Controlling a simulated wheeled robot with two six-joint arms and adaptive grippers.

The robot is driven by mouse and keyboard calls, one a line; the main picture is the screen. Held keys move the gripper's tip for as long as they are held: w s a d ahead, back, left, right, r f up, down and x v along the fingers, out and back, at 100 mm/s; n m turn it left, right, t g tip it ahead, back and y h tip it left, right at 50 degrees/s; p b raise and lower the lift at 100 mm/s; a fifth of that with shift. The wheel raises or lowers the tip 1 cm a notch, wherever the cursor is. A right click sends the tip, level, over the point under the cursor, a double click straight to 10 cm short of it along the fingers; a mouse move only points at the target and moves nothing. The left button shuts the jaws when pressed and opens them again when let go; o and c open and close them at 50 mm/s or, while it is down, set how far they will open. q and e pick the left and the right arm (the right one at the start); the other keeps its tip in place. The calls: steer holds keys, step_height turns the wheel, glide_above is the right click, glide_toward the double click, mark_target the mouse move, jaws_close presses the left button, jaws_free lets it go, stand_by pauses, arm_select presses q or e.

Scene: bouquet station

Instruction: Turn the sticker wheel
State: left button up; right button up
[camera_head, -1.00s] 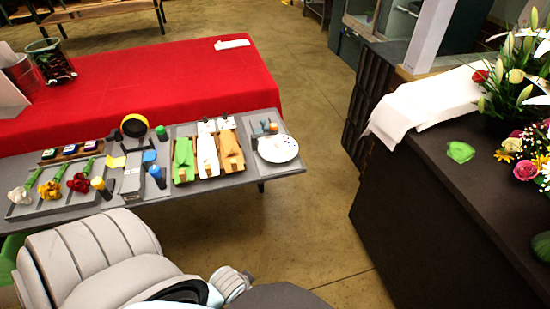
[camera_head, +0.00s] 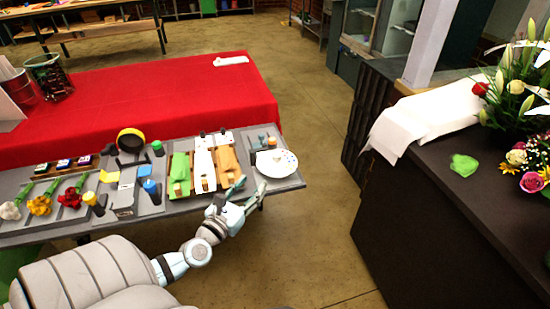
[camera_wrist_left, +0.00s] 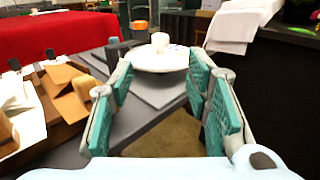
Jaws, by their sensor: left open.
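The sticker wheel (camera_head: 276,163) is a white round disc with small coloured spots, lying at the right end of the grey table. In the left wrist view the white disc (camera_wrist_left: 150,62) shows just past the fingertips, with a pale upright knob (camera_wrist_left: 160,41) on it. My left gripper (camera_head: 248,186) is open and empty at the table's front edge, just short of the wheel and to its left. In the left wrist view its teal-padded fingers (camera_wrist_left: 160,72) stand wide apart, with the disc framed between their tips. My right gripper is not in view.
Green, white and brown wrapping pieces (camera_head: 203,168) lie left of the wheel. Small bottles and an orange-capped item (camera_head: 271,141) stand behind it. A red-covered table (camera_head: 170,95) is further back. A dark counter (camera_head: 460,200) with flowers stands right, across open floor.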

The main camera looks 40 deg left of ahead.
mark_target(275, 157)
arm_select(q)
steer(key=w, duration=0.4)
steer(key=w+a+b, duration=0.1)
steer(key=w, duration=0.4)
steer(key=w+a, duration=0.1)
steer(key=w, duration=0.3)
steer(key=shift+w+a, duration=0.2)
steer(key=shift+w, duration=0.1)
